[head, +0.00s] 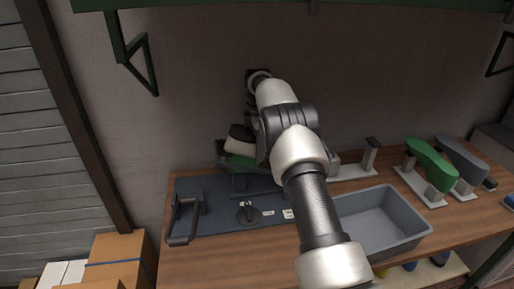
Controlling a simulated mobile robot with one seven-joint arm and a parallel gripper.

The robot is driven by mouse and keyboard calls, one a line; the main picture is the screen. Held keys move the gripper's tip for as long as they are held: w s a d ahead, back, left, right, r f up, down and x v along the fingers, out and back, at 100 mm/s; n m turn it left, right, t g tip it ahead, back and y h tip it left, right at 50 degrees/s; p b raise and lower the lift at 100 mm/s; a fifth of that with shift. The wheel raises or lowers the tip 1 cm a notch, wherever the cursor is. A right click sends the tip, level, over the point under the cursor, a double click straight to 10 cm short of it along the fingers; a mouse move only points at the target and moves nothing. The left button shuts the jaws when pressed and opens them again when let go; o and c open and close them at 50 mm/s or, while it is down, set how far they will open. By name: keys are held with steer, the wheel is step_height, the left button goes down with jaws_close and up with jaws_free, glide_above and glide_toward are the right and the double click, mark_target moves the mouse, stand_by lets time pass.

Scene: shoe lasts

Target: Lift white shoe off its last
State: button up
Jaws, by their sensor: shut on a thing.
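The white shoe (238,148), with a dark part along its top, shows just left of my arm over the far part of the blue-grey mat. Green of the last (241,160) shows just below it, above a dark stand (247,182). My gripper (253,123) comes down at the shoe's right end and is shut on the shoe. My arm hides the fingertips and the right part of the shoe and last. I cannot tell whether the shoe and last still touch.
A grey bin (425,231) stands right of my arm. A green last (430,163) and a grey last (462,160) stand at the right. A black-handled clamp (184,222) sits on the mat (222,216). A wall bracket (137,60) hangs upper left.

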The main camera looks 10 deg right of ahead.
steer(key=shift+r+p, duration=2.9)
steer(key=shift+r, duration=4.65)
steer(key=shift+c, duration=0.6)
